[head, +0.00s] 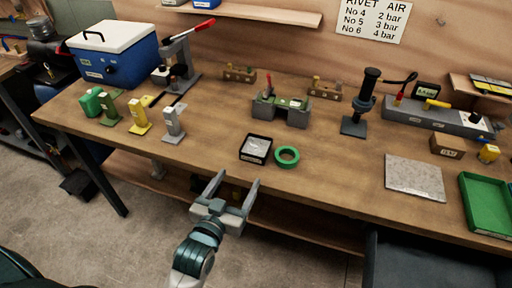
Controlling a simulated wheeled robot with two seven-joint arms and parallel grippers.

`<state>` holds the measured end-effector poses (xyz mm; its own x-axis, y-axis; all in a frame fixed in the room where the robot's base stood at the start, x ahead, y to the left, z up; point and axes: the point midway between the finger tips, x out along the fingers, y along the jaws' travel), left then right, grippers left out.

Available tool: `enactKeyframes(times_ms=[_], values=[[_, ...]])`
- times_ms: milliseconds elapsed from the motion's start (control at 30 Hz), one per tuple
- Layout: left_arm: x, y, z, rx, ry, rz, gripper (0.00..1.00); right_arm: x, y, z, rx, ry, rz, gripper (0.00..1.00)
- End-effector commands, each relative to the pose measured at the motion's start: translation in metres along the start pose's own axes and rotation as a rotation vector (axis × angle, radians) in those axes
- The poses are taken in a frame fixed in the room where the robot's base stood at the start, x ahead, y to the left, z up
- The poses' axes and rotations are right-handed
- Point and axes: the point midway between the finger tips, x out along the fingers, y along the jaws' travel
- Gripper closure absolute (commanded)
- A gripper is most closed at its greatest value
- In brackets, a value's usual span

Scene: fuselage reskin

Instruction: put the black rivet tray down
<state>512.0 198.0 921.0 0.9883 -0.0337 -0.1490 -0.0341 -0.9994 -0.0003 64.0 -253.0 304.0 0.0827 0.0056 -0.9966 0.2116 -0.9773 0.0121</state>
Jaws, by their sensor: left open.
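The black rivet tray (256,149) sits flat on the wooden workbench near its front edge, with pale grey contents inside. My left gripper (236,182) is open and empty, in front of the bench edge and just short of the tray. Its two fingers point toward the bench and do not touch the tray. My right gripper is not in view.
A green tape ring (286,156) lies just right of the tray. A grey and green fixture (281,109) stands behind it. A grey plate (414,177) and a green tray (487,203) lie to the right. Several small stands are at left, near a blue cooler (116,55).

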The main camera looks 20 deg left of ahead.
Motion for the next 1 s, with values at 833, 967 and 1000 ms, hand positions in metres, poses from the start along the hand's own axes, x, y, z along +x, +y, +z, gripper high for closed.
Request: enactKeyframes(times_ms=[833, 967, 1000], values=[[0.085, 0.000, 0.000, -0.001, 0.000, 0.000, 0.29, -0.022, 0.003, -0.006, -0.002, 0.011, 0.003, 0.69], [0.086, 0.000, 0.000, -0.001, 0.000, 0.000, 0.29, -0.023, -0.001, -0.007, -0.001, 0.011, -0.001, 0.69], [0.087, 0.000, -0.001, -0.001, 0.000, 0.000, 0.29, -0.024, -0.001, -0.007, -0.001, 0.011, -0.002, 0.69]])
